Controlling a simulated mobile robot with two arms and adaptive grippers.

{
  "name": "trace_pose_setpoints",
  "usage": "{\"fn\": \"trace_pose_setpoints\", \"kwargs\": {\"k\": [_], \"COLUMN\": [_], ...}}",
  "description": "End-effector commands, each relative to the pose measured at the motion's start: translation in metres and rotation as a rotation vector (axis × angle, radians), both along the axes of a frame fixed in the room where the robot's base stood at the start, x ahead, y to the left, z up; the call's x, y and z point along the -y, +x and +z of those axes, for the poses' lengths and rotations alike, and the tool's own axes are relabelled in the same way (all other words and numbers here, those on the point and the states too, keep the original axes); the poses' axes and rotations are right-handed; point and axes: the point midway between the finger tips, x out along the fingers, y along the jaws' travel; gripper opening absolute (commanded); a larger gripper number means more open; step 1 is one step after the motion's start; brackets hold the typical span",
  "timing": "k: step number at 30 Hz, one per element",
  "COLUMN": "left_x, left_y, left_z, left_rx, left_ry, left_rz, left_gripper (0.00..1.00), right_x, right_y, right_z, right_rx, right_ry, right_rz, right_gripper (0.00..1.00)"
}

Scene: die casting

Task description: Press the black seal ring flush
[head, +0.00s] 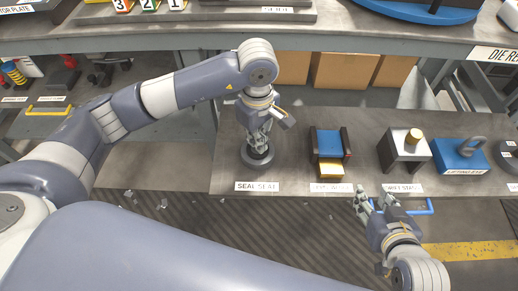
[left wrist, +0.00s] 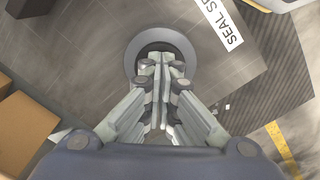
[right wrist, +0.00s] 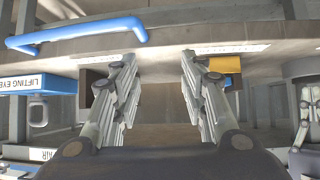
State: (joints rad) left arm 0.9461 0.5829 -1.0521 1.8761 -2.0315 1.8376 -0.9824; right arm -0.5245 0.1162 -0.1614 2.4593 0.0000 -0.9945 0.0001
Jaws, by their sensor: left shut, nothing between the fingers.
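The round dark grey seal seat (head: 258,163) stands on the bench behind the "SEAL SEAT" label. My left gripper (head: 259,146) is directly over it, pointing down, fingers shut and empty. In the left wrist view the seat shows as a grey disc (left wrist: 137,50) with a dark round middle, partly hidden by the shut fingers (left wrist: 161,70). I cannot clearly tell the black seal ring from the seat's dark middle, or whether the fingertips touch it. My right gripper (head: 376,193) is open and empty at the bench's front edge; its spread fingers also show in the right wrist view (right wrist: 157,62).
To the seat's right stand a blue-and-yellow block in a dark holder (head: 330,150), a grey block with a brass knob (head: 404,152) and a blue lifting-eye block (head: 459,155). A blue handle (head: 415,209) is near my right gripper. Cardboard boxes (head: 338,70) sit behind.

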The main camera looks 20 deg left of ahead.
Motion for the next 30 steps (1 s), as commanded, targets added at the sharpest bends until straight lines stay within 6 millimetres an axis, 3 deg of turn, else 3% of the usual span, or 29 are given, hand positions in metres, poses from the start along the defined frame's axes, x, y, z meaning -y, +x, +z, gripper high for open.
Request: {"fn": "trace_pose_setpoints", "kwargs": {"k": [30], "left_x": [0.0], "left_y": [0.0], "left_z": [-0.006], "left_rx": [0.0], "left_ry": [0.0], "left_rz": [0.0], "left_gripper": [0.0], "right_x": [-0.01], "right_y": [0.019], "right_z": [0.023], "right_rx": [0.139], "right_ry": [0.035], "right_rz": [0.011], "right_gripper": [0.4]}}
